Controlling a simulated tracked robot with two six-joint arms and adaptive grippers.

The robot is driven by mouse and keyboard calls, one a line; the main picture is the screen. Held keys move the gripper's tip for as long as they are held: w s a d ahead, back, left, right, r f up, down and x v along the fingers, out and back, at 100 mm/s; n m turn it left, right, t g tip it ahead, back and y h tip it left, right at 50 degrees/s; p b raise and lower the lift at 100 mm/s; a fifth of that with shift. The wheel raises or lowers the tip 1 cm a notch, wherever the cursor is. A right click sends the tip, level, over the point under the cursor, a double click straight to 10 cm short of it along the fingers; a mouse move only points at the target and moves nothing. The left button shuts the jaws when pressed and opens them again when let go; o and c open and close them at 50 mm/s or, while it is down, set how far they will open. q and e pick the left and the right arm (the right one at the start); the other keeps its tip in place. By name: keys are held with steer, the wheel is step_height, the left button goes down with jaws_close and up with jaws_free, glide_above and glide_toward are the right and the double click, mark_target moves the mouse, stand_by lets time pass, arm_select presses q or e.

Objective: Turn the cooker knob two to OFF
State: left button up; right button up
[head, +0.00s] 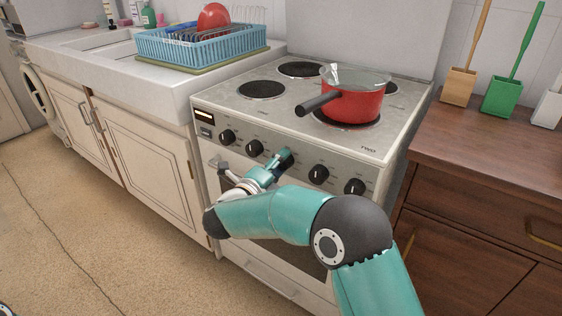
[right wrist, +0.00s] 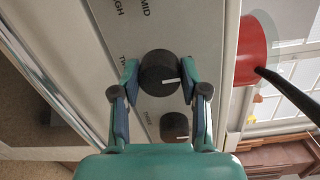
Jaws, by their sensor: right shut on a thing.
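The white cooker (head: 385,155) has a front panel with several black knobs in a row. My right gripper (head: 281,162) reaches the middle knob (head: 287,155), which it partly hides. In the right wrist view, my right gripper (right wrist: 160,80) has one finger on each side of a black knob (right wrist: 158,68) and is shut on it. That knob's white pointer mark shows near its lower right edge. Another knob (right wrist: 174,126) sits just below it there. The panel print is only partly readable, so I cannot tell the knob's number. My left gripper is not in view.
A red pot (head: 352,103) with a glass lid stands on a right hob, its black handle pointing left. A blue dish rack (head: 190,50) is on the sink counter at left. A wooden dresser (head: 490,160) with brushes in holders stands at right.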

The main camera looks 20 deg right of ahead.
steer(key=shift+a+f, duration=0.1)
steer(key=shift+f, duration=0.05)
steer(key=o, duration=1.1)
steer(key=shift+o, duration=0.2)
steer(key=v, duration=1.1)
steer(key=shift+s+a, duration=0.25)
steer(key=shift+a, duration=0.1)
